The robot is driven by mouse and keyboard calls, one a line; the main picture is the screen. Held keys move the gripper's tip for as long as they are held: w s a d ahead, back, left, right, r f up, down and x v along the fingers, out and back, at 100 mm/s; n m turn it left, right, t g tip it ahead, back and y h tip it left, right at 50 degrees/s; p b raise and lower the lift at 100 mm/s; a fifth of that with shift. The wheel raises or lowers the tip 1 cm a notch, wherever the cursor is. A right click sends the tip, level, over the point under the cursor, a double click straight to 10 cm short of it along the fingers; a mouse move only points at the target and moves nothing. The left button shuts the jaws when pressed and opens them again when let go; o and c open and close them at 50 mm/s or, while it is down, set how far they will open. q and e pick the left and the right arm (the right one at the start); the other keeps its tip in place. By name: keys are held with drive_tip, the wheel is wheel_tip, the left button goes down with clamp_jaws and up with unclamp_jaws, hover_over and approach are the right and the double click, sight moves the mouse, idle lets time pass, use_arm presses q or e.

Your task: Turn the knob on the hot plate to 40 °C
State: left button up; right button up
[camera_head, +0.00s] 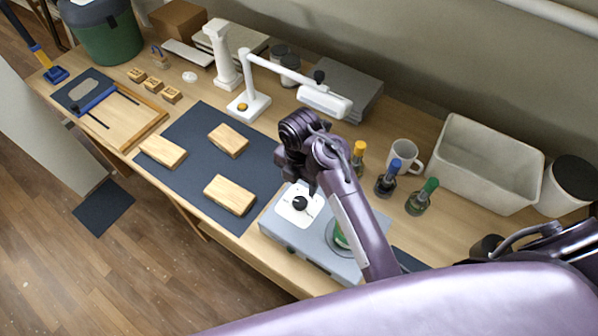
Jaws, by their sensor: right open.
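The hot plate (275,228) is a light grey box at the front edge of the table. Its white dial face carries a black knob (300,203) on the left part of its top. The dial markings are too small to read. A round plate with something green on it is partly behind my purple right arm. My right gripper (300,183) is open just above and behind the knob, with its dark fingers pointing down. I cannot tell whether a fingertip touches the knob. My left gripper is not in view.
A dark mat (196,150) with several wooden blocks lies left of the hot plate. Small bottles with yellow, blue (388,178) and green caps and a white mug (403,157) stand right of my gripper. A white lamp (250,103) and a grey bin (485,165) stand behind.

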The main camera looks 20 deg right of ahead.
sight(300, 202)
drive_tip(key=shift+f, duration=0.3)
drive_tip(key=f, duration=0.1)
drive_tip(key=s+f+p, duration=0.1)
drive_tip(key=f, duration=0.2)
drive_tip(key=shift+s+a+f, duration=0.1)
drive_tip(key=shift+s+a, duration=0.1)
drive_tip(key=shift+s, duration=0.1)
drive_tip(key=shift+w+d+f+p, duration=0.1)
drive_tip(key=shift+w+f+p, duration=0.1)
drive_tip(key=shift+f, duration=0.3)
drive_tip(key=shift+w+f+p, duration=0.1)
drive_tip(key=shift+w+f, duration=0.05)
drive_tip(key=shift+f, duration=0.55)
drive_tip(key=c, duration=1)
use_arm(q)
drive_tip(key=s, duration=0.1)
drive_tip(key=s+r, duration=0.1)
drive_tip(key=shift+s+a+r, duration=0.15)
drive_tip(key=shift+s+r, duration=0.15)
